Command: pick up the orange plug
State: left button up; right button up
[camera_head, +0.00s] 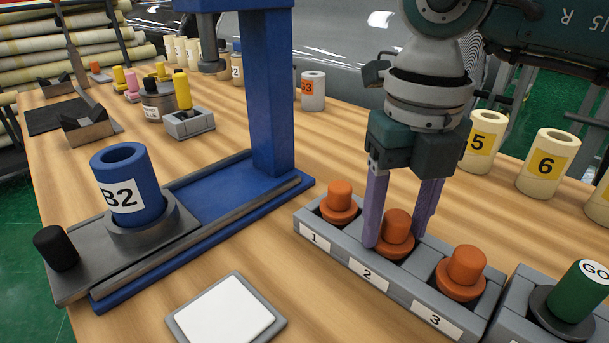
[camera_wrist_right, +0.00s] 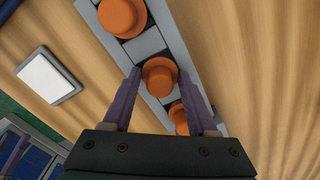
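Three orange plugs sit in a grey rack (camera_head: 335,252) with slots labelled 1, 2 and 3: plug 1 (camera_head: 340,196), plug 2 (camera_head: 398,224) and plug 3 (camera_head: 466,264). Each has a wide flange and a narrower top. My right gripper (camera_head: 396,238) points down over slot 2, with its purple fingers on either side of the middle plug. In the right wrist view, that plug (camera_wrist_right: 160,76) lies between the fingertips, with a small gap showing on each side. The right gripper is open.
A blue press frame (camera_head: 270,90) with a blue B2 roll (camera_head: 128,185) stands to the left. A green GO plug (camera_head: 578,290) sits right of the rack. A white pad (camera_head: 226,312) lies in front. Cream rolls 5 (camera_head: 484,138) and 6 (camera_head: 546,165) stand behind.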

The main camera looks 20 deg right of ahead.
aim_at(398, 215)
jog(key=c, duration=0.8)
jog(key=shift+r, duration=0.1)
notch_tip(398, 215, up, 20)
jog(key=p, duration=0.3)
